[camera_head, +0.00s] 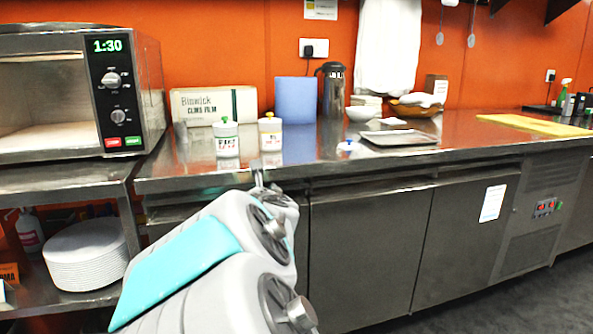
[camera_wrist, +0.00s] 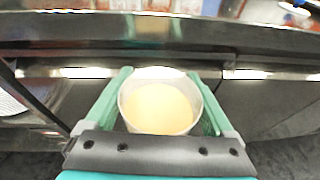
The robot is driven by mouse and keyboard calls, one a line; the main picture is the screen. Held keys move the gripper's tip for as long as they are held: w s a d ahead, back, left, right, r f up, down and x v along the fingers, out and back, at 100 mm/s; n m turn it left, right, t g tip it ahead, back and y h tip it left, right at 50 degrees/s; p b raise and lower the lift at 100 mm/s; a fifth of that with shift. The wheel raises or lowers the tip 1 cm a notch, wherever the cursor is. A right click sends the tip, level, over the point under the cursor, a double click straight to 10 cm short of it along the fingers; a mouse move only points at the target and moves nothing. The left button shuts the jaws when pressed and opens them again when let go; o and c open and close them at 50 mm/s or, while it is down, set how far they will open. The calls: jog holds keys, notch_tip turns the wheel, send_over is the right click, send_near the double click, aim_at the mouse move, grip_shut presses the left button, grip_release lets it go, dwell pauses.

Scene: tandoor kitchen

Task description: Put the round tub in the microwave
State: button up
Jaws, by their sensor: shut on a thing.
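The round tub (camera_wrist: 160,108) is white with pale yellowish contents, seen from above in the wrist view. My gripper (camera_wrist: 158,78) is shut on it, with one green finger on each side. The tub is held in front of the steel counter's front edge, above the dark floor. In the head view my arm hides the tub and the fingers. The microwave (camera_head: 128,85) stands at the far left on a steel surface. Its display reads 1:30, and its lit chamber (camera_head: 45,95) shows, seemingly open; no door is visible. Its left side is out of frame.
The steel counter (camera_head: 310,165) holds two small labelled pots (camera_head: 226,138), a cling film box (camera_head: 213,104), a flask (camera_head: 332,90) and a tray (camera_head: 398,138). Stacked plates (camera_head: 85,255) sit on the shelf below the microwave. Dark floor (camera_head: 520,305) is clear at right.

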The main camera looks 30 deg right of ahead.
jog(key=w+a+f+n+y, duration=0.2)
jog(key=a+f+n+y, duration=0.1)
jog(key=a+f, duration=0.3)
jog(key=w+a+f+n+y, duration=0.3)
jog(key=a+f+n+y, duration=0.1)
jog(key=a+f+y, duration=0.2)
jog(key=shift+a+f, duration=0.55)
jog(key=shift+a, duration=0.05)
